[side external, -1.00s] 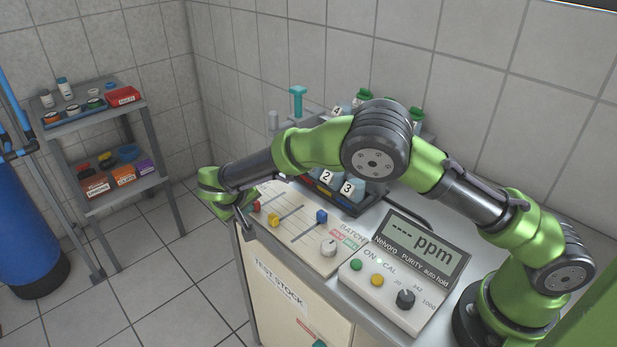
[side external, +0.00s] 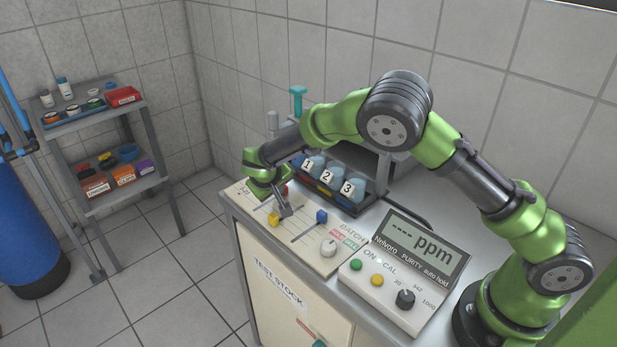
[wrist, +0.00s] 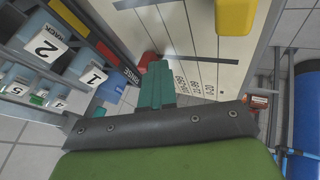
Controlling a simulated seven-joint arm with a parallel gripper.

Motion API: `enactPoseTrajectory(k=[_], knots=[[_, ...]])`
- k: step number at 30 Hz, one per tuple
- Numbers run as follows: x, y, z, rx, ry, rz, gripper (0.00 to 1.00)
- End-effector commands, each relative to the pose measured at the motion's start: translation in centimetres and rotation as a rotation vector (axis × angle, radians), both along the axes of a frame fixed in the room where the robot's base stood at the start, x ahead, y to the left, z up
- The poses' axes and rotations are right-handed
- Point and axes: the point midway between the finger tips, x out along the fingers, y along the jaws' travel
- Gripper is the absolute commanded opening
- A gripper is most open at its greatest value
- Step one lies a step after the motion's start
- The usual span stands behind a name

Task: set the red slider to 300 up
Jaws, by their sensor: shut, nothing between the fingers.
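The slider panel (side external: 308,255) lies on the front of the bench top. The red slider (side external: 284,190) shows only in part, behind my gripper. In the wrist view the red slider (wrist: 150,57) sits right by my fingertips; I cannot tell whether they touch. My gripper (side external: 285,210) is shut and empty, low over the panel. Its closed fingers also show in the wrist view (wrist: 156,75). The yellow slider (side external: 273,220) is just left of the fingertips, and the blue slider (side external: 321,216) is to the right.
A dark rack with numbered bottles (side external: 328,178) stands behind the panel. The purity meter (side external: 405,275) is to the right. A teal-handled part (side external: 298,97) rises behind. A shelf unit (side external: 110,160) stands away at the left.

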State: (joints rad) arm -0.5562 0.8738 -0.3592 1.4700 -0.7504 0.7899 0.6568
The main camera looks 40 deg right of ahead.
Motion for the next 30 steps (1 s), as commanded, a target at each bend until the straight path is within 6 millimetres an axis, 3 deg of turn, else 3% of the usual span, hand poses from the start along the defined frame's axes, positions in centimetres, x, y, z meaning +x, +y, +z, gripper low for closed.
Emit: enactPoseTrajectory(k=[7, 13, 21, 30], knots=[[0.0, 0.3, 0.0, -0.006, 0.001, -0.005, 0.00], [0.0, 4.1, -0.1, -0.002, 0.000, 0.003, 0.00], [-2.3, 7.0, 5.1, 0.001, -0.003, 0.002, 0.00], [-3.7, 8.6, 7.8, 0.000, 0.000, -0.001, 0.00]])
